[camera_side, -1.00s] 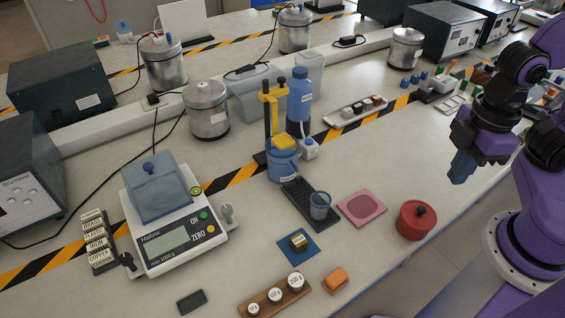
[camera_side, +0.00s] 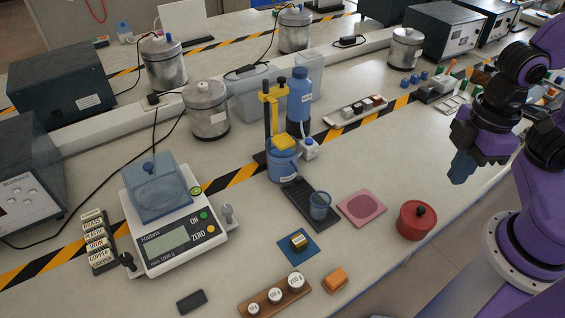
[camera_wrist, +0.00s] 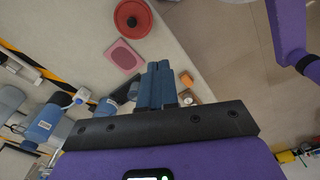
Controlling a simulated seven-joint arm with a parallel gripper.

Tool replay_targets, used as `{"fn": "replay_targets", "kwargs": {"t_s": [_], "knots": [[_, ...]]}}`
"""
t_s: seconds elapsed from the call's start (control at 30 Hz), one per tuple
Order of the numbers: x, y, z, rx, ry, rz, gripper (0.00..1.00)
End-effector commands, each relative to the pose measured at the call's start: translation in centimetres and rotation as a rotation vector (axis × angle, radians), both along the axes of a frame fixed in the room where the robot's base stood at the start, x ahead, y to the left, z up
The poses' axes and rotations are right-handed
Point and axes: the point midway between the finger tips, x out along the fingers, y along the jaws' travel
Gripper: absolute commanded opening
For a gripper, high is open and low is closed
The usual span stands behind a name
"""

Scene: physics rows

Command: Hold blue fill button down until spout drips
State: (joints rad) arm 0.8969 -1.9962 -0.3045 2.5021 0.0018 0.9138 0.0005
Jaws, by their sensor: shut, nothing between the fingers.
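My gripper (camera_side: 461,168) hangs in the air at the right, well away from the dispenser. Its blue fingers are together and empty; they also show in the wrist view (camera_wrist: 155,84). A blue dispenser can (camera_side: 283,165) stands mid-bench below a yellow stand, with a blue bottle (camera_side: 299,95) behind it. A small white unit with a blue top (camera_side: 310,146) sits on its right side; I take this to be the fill button, but it is small. A clear bluish beaker (camera_side: 320,205) stands on a black tray (camera_side: 298,192) in front. The spout and any drip are too small to make out.
A pink mat (camera_side: 362,208) and a red lidded pot (camera_side: 416,220) lie between my gripper and the dispenser. A balance (camera_side: 172,225) with a clear cover stands left. Brass block, weights and an orange block lie at the front.

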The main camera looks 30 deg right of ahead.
Motion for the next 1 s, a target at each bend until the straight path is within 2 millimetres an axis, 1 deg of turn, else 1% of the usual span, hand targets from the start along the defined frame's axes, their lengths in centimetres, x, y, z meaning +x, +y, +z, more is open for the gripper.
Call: {"fn": "replay_targets", "kwargs": {"t_s": [0.17,0.27,0.37,0.47,0.5,0.57,0.6,0.67,0.7,0.87,1.0], "knots": [[0.4,0.4,-0.1,0.012,-0.001,-0.001,0.00],[1.6,1.6,-0.4,0.042,-0.008,-0.002,0.00],[3.7,3.3,-0.8,0.093,-0.027,-0.002,0.00],[6.6,5.3,-1.4,0.153,-0.063,-0.005,0.00],[7.9,6.0,-1.7,0.178,-0.082,-0.006,0.00],[9.9,6.9,-2.1,0.209,-0.112,-0.010,0.00],[11.3,7.5,-2.3,0.228,-0.136,-0.013,0.00],[13.5,8.1,-2.7,0.254,-0.173,-0.019,0.00],[14.9,8.5,-3.0,0.269,-0.200,-0.022,0.00],[21.0,9.0,-4.2,0.307,-0.323,-0.041,0.00],[26.4,8.3,-5.3,0.309,-0.444,-0.062,0.00]]}}
